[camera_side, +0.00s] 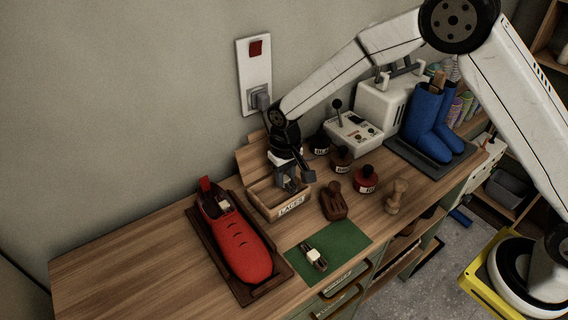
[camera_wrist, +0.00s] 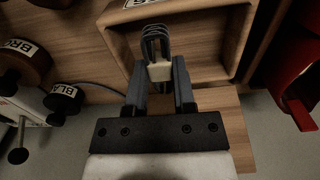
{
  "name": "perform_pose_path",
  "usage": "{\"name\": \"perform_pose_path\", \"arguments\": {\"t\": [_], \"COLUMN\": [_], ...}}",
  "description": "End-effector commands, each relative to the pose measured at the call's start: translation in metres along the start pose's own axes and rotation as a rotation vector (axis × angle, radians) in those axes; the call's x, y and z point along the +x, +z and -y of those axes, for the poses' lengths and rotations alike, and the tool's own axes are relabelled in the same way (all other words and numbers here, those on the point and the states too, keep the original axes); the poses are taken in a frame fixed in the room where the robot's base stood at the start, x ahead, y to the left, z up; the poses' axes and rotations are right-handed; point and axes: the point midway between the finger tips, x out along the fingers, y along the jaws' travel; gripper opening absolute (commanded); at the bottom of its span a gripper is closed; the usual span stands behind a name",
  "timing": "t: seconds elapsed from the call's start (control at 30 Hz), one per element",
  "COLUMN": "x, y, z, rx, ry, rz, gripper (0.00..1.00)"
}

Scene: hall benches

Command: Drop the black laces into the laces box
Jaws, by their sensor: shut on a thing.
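My gripper (camera_side: 290,186) is over the open wooden laces box (camera_side: 266,212), its fingers pointing down at the box opening. In the wrist view, my gripper (camera_wrist: 160,68) is shut on the black laces (camera_wrist: 154,42), a looped bundle with a pale band (camera_wrist: 160,72) between the fingers. The bundle shows against the inside of the laces box (camera_wrist: 112,42); its exact height above the box floor I cannot tell. In the side view the gripper mostly hides the held laces. The box's front carries a "LACES" label, and its lid (camera_side: 252,157) stands open behind.
A red shoe (camera_side: 235,248) lies on a dark tray left of the box. Another banded bundle (camera_side: 313,258) lies on a green mat (camera_side: 342,240) in front. A wooden brush (camera_side: 333,203), a red jar (camera_side: 365,180) and dark jars (camera_side: 340,160) stand to the right.

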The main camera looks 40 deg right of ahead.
Motion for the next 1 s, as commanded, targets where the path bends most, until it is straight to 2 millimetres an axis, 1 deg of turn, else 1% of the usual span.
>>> {"name": "perform_pose_path", "arguments": {"t": [0.27,0.3,0.37,0.4,0.43,0.77,0.87,1.0], "x": [0.001,0.001,0.001,0.001,0.001,0.000,-0.003,-0.014], "y": [0.000,0.000,0.000,0.000,0.000,0.000,0.000,-0.001], "z": [0.000,0.000,0.000,0.000,0.000,0.000,0.000,0.000], "rx": [0.000,0.000,0.000,0.000,0.000,0.000,0.000,0.000], "ry": [0.000,0.000,0.000,0.000,0.000,0.000,0.000,-0.001], "rz": [-0.001,-0.001,-0.001,-0.001,-0.001,-0.001,-0.001,-0.004], "gripper": [0.00,0.38,0.57,0.70,0.73,0.73,0.73,0.73]}}
